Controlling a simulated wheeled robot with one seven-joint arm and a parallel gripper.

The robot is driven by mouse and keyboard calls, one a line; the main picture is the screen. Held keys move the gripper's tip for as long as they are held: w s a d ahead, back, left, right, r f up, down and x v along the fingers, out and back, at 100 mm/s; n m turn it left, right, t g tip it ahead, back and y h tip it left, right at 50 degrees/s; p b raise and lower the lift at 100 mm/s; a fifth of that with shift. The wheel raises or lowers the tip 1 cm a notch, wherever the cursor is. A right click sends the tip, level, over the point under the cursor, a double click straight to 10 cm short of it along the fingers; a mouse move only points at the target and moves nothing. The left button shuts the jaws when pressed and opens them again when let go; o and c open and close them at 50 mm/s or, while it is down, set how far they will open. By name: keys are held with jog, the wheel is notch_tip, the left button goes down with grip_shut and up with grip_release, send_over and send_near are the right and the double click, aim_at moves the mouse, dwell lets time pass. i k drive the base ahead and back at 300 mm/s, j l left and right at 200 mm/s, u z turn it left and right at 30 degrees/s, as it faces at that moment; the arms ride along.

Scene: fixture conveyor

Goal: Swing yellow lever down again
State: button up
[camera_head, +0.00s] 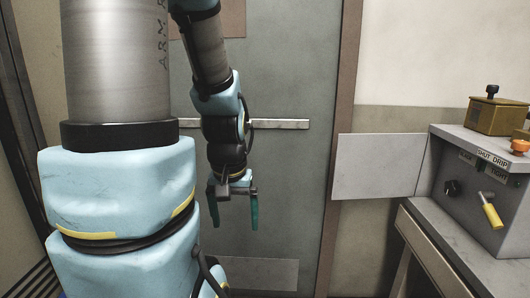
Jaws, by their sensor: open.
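The yellow lever (491,214) is on the front face of the grey machine housing (476,190) at the right edge of the view. Its yellow grip points down and slightly to the right from a small metal pivot. My gripper (234,222) hangs pointing down near the middle of the view, in front of the door. Its two green-tipped fingers are apart with nothing between them. It is well to the left of the lever and does not touch it.
A black knob (452,188) is left of the lever. A brass-coloured box (495,116) and an orange knob (520,146) are on top. A pale flat panel (378,166) juts left from the housing. A grey door (290,80) with a bar is behind my arm.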

aim_at(494, 220)
jog(key=z, duration=1.45)
